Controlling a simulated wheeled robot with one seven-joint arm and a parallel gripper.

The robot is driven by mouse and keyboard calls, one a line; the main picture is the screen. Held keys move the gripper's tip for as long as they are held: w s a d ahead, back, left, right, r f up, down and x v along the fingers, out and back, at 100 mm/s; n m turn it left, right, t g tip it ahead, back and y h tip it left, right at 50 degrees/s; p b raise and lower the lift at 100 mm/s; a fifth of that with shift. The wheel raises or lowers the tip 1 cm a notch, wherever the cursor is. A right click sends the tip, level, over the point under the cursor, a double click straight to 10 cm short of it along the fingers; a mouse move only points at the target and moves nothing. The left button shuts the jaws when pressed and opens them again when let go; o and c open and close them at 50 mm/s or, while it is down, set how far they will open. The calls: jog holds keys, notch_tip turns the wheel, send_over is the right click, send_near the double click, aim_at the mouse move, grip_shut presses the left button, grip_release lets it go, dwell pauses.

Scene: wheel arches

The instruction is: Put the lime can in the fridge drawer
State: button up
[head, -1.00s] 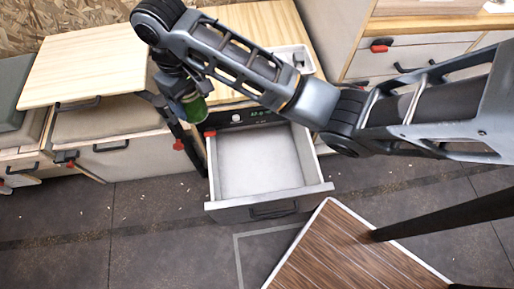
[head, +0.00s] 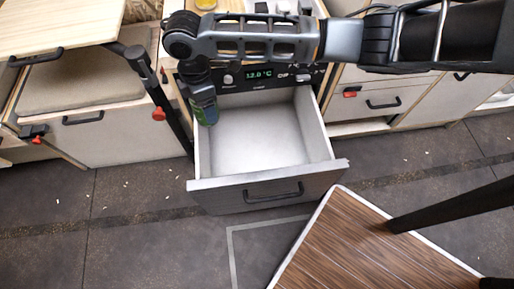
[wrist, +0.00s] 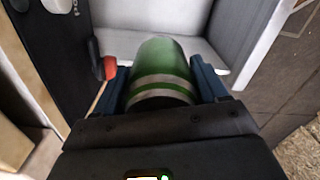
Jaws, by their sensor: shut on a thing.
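The green lime can (head: 207,112) is held in my gripper (head: 203,108) at the back left corner of the open fridge drawer (head: 265,140). In the wrist view the can (wrist: 160,70) sits between the two blue fingers of my gripper (wrist: 165,85), which is shut on it. The drawer is pulled out, white inside and empty, with a grey front and a dark handle. The can overlaps the drawer's left wall in the head view, and I cannot tell whether it is inside or above the rim. The can's far end is toward the drawer in the wrist view.
The control panel (head: 262,75) with a lit display is right behind the drawer. A red-tipped latch (head: 158,113) on a dark strut stands left of the drawer. A wood-topped table (head: 370,245) stands at front right. Floor is clear at front left.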

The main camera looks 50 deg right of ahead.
jog(key=s+d+f+n+b, duration=0.2)
jog(key=s+d+f+b, duration=0.3)
jog(key=f, duration=0.4)
jog(key=s+d+f+n+b, duration=0.35)
jog(key=s+f, duration=0.25)
jog(key=f, duration=0.4)
jog(key=shift+m, duration=0.35)
jog(key=shift+s+f+b, duration=0.2)
jog(key=shift+f+b, duration=2.1)
jog(key=shift+f, duration=2.4)
jog(key=shift+f, duration=0.15)
jog(key=o, duration=1.4)
jog(key=shift+o, duration=0.2)
notch_tip(320, 180, up, 12)
jog(key=p, duration=0.4)
